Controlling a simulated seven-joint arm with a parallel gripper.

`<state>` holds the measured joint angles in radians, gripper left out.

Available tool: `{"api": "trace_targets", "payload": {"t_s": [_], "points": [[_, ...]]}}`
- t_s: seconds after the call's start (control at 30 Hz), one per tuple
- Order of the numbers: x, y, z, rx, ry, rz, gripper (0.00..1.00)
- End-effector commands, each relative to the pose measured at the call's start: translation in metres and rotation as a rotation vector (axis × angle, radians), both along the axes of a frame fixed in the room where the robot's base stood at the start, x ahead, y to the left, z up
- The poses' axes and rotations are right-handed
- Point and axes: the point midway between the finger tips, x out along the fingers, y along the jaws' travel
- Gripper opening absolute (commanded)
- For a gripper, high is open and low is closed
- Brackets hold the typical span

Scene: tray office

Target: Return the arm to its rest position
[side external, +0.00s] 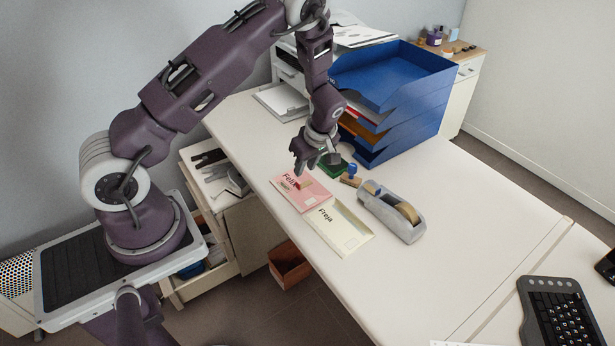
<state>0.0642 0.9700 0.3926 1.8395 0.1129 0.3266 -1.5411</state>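My arm reaches from its base at the left over the white desk (440,215). My gripper (317,165) hangs from it, pointing down above the desk near the blue letter trays. Its two fingers look spread apart, and I see nothing between them. A pink envelope marked "Felix" or similar (312,195) lies on the desk just below the gripper. A cream envelope marked "Freja" (340,236) lies beside it, toward the front edge. The exact height of the gripper above the desk is hard to tell.
A stacked blue letter tray (425,90) stands behind the gripper, close to it. A tape dispenser (392,212) and a green stamp pad (333,166) lie nearby. A printer (290,68) is at the back. A keyboard (556,312) is at the lower right.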

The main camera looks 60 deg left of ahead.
Motion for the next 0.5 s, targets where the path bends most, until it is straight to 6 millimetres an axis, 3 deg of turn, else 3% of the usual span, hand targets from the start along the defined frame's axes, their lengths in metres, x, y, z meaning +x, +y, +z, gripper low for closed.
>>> {"api": "trace_targets", "payload": {"t_s": [0.13, 0.23, 0.3, 0.4, 0.5], "points": [[-0.001, -0.040, 0.100, -0.100, -0.035, -0.210, 0.27], [-0.026, -0.073, 0.176, -0.158, -0.062, -0.447, 0.27], [-0.053, -0.095, 0.221, -0.175, -0.085, -0.629, 0.27], [-0.102, -0.121, 0.273, -0.157, -0.114, -0.904, 0.27], [-0.157, -0.142, 0.304, -0.093, -0.132, -1.170, 0.27]]}}
